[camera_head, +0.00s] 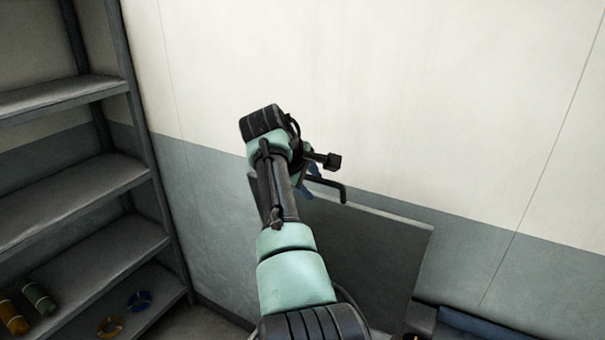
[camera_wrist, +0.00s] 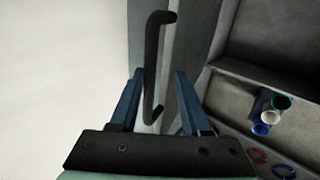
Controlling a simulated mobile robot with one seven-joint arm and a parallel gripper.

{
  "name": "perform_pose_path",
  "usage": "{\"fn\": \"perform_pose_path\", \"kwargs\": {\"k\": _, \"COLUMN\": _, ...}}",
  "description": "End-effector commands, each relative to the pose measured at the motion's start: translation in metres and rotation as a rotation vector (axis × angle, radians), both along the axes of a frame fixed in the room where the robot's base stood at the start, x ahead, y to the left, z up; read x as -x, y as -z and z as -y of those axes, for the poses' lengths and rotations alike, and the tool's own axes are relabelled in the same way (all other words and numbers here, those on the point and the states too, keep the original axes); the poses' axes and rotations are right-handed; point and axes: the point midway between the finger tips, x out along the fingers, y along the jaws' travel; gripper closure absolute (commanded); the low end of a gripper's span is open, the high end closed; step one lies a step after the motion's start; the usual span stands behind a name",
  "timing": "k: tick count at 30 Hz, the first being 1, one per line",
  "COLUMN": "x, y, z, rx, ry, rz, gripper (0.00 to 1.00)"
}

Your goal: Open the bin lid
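The bin lid (camera_head: 385,250) is a flat grey panel standing steeply raised in front of the wall in the head view. In the head view my gripper (camera_head: 312,180) is mostly hidden behind my wrist, beside the handle. My arm covers part of the lid, and the bin's body is not clearly seen.
The wrist view shows cup-like items (camera_wrist: 267,117) on a shelf. The wall (camera_head: 430,90) is close behind the lid. A blue object (camera_head: 490,325) shows at lower right.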

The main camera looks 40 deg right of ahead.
Motion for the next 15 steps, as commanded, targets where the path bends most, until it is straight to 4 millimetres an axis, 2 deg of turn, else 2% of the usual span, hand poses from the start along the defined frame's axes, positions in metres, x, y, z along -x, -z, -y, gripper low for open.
{"fn": "perform_pose_path", "kwargs": {"k": 6, "x": 0.004, "y": -0.015, "z": -0.015, "rx": 0.003, "ry": -0.003, "rz": 0.004, "gripper": 0.53}}
{"fn": "perform_pose_path", "kwargs": {"k": 15, "x": 0.019, "y": -0.065, "z": -0.055, "rx": 0.002, "ry": -0.003, "rz": 0.005, "gripper": 0.53}}
